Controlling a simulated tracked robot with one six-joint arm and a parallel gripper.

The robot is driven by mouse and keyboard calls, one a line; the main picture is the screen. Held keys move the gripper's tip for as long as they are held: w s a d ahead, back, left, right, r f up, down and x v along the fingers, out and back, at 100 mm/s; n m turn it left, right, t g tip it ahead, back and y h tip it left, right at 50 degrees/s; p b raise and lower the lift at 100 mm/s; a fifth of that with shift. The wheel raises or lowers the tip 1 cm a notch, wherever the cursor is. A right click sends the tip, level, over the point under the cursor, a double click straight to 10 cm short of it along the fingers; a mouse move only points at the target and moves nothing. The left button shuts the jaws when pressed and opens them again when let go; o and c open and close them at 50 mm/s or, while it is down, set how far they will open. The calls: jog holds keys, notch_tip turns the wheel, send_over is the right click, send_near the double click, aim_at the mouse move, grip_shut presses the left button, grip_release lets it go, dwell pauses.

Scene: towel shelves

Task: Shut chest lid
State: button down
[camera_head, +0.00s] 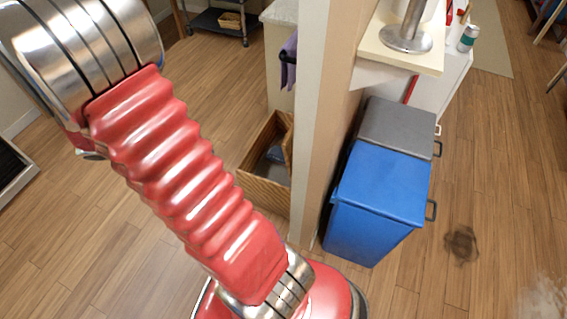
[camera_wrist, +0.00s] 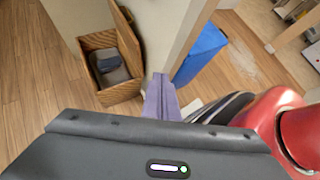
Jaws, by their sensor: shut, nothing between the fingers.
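Dark grey and bluish folded items lie inside. My gripper (camera_wrist: 160,128) shows as a dark grey body along the bottom of the wrist view, shut and empty. It appears apart from the chest.
The partition wall (camera_head: 318,120) separates the chest from a blue bin (camera_head: 380,195) and a grey bin (camera_head: 398,125). Wooden floor left of the chest is clear.

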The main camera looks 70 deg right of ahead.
jog(key=s+d+f+n+g+h, duration=0.2)
jog(key=d+f+n+h, duration=0.1)
jog(key=d+f+n, duration=0.3)
jog(key=s+d+f+n+g+h, duration=0.2)
jog(key=d+f+n, duration=0.2)
jog(key=d+f, duration=0.4)
jog(key=n+t+h, duration=0.3)
jog(key=n+h, duration=0.1)
jog(key=n, duration=0.8)
send_near(287, 166)
notch_tip(287, 166, up, 4)
jog(key=s+a, duration=0.1)
jog(key=a, duration=0.2)
jog(key=shift+d+f, duration=0.1)
jog(key=shift+d, duration=0.05)
jog(key=shift+s+d, duration=0.1)
jog(key=shift+x, duration=4.95)
jog(key=shift+w, duration=0.25)
